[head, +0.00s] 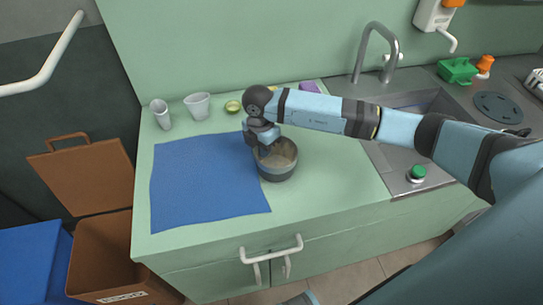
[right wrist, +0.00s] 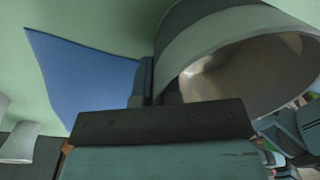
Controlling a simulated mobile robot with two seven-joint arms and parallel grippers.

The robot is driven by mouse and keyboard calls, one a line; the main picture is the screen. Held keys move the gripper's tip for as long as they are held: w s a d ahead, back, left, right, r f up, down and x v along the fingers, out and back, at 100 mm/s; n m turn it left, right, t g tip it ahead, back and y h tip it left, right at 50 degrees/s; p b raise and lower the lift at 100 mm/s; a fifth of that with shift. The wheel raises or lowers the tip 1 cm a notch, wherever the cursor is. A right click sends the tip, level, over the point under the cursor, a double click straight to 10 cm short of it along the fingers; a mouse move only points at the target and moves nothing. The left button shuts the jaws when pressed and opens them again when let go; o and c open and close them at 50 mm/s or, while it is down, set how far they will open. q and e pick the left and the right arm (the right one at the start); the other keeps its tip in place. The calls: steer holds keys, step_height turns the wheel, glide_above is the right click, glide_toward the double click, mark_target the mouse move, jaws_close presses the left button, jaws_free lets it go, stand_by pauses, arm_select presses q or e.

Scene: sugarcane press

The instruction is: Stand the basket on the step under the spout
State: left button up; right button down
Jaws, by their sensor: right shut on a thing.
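A round, open container (head: 279,172), grey with a lighter band and a pale inside, is at the middle of the counter, by the right edge of the blue mat. I cannot tell if this is the basket. My right gripper (head: 261,144) is shut on its rim at the back left. In the right wrist view the container (right wrist: 205,38) fills the upper right, with the gripper (right wrist: 160,88) at its wall. I cannot tell whether its base touches the counter. A white wall unit with a bent spout (head: 450,40) is at the upper right. I cannot make out a step. My left gripper is out of view.
A blue mat (head: 195,185) lies flat on the green counter (head: 335,185). Two pale cups (head: 161,115) (head: 198,106) and a small yellow dish (head: 233,106) stand behind it. A sink with a tap (head: 372,45) and a green box (head: 457,71) are at right. Counter right of the container is clear.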

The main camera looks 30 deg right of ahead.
steer(key=shift+r, duration=0.1)
step_height(320, 180, up, 20)
stand_by(0.4)
